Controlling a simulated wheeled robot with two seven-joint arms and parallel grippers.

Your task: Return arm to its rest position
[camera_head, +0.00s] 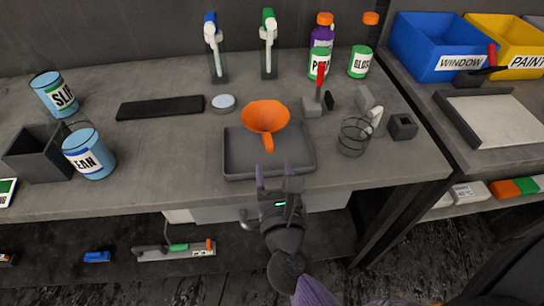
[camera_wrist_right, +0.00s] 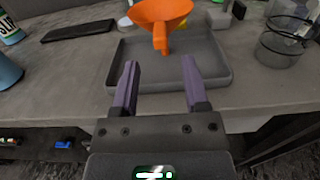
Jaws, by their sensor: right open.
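My right gripper (camera_head: 274,178) is open and empty, with its two purple fingers apart. It is at the front edge of the grey workbench (camera_head: 190,190), just in front of the dark tray (camera_head: 232,175). In the right wrist view the open fingers (camera_wrist_right: 159,82) point toward the tray (camera_wrist_right: 215,72). An orange funnel (camera_head: 265,117) rests at the tray, its spout toward the gripper; it also shows in the right wrist view (camera_wrist_right: 160,18). Nothing is between the fingers. My left gripper is not in view.
Blue cans (camera_head: 89,154) and a dark box (camera_head: 38,153) stand at the left. Spray bottles (camera_head: 269,45) on holders and orange-capped bottles (camera_head: 361,60) stand at the back. A wire holder (camera_head: 353,138) is right of the tray. A lower shelf (camera_head: 130,230) runs under the bench.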

